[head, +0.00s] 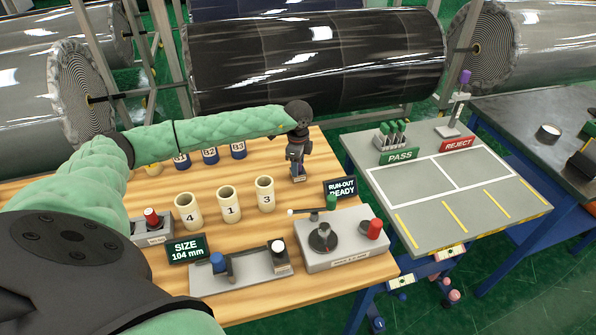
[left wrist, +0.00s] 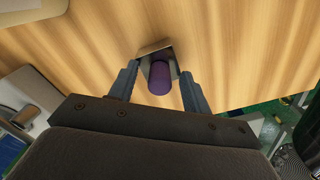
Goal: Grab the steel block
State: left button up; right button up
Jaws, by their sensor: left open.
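My left gripper (head: 297,155) points down over the back right part of the wooden table. It is open. A small block with a label on its front (head: 299,178) stands on the wood right under it, mostly hidden by the gripper in the head view. In the left wrist view the same small grey block with a purple round knob (left wrist: 158,78) sits between the two open fingers (left wrist: 164,88), with a gap on each side. I take this to be the steel block. My right gripper is not in view.
Three cream cups marked 4, 1 and 3 (head: 228,204) stand left of the gripper, with blue cups (head: 210,155) behind. A run-out device (head: 340,240) and a SIZE sign (head: 187,249) are in front. A grey PASS/REJECT table (head: 475,208) is at right.

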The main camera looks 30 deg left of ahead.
pick_arm(q)
jog(key=shift+c, duration=0.4)
grip_shut()
jog(key=shift+r, duration=0.15)
